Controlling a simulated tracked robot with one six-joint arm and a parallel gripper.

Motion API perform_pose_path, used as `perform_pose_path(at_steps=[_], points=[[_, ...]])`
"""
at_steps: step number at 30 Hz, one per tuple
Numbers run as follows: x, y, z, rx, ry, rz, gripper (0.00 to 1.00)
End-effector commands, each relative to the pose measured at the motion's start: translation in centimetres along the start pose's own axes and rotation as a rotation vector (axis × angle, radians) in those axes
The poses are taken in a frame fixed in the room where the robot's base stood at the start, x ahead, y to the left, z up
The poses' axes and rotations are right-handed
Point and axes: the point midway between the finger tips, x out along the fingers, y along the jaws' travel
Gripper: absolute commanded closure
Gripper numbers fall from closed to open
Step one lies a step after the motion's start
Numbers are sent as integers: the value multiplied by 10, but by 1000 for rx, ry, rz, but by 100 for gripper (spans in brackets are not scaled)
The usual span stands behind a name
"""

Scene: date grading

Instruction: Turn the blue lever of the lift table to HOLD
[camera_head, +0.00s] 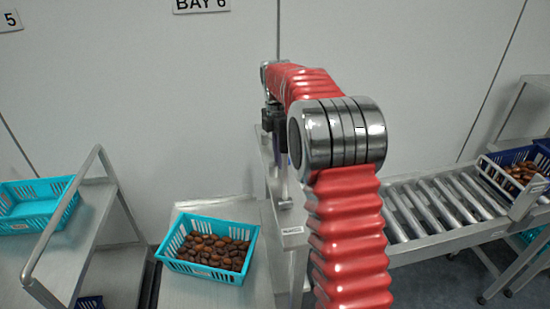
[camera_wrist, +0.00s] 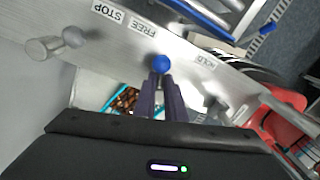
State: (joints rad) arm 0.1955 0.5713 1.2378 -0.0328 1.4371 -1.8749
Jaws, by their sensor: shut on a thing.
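In the wrist view, the blue lever's round knob (camera_wrist: 161,63) is at the fingertips of my gripper (camera_wrist: 160,78). The dark fingers are close together and shut on the lever; its stem is mostly hidden between them. The knob stands over a pale metal panel (camera_wrist: 100,42), between the FREE label (camera_wrist: 142,25) and a label reading "OLD" (camera_wrist: 205,60), its first letter unclear. The STOP label (camera_wrist: 107,12) is farther left. The lever's exact setting cannot be told. In the head view, my arm hides the lever; the metal stand (camera_head: 293,240) shows beside it.
A turquoise crate of dates (camera_head: 165,246) sits on a metal table left of my arm. A roller conveyor (camera_head: 440,236) runs right, with a blue crate (camera_head: 518,155) of dates at its end. A trolley (camera_head: 85,240) stands at left. A clear grey handle (camera_wrist: 45,48) projects near the panel.

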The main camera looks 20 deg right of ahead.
Motion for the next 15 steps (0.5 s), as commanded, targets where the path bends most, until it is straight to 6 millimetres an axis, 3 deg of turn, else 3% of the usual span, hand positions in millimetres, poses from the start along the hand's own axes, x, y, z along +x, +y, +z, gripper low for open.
perform_pose_path(at_steps=[15], points=[[0, -12, 1, 492, 52, 9, 100]])
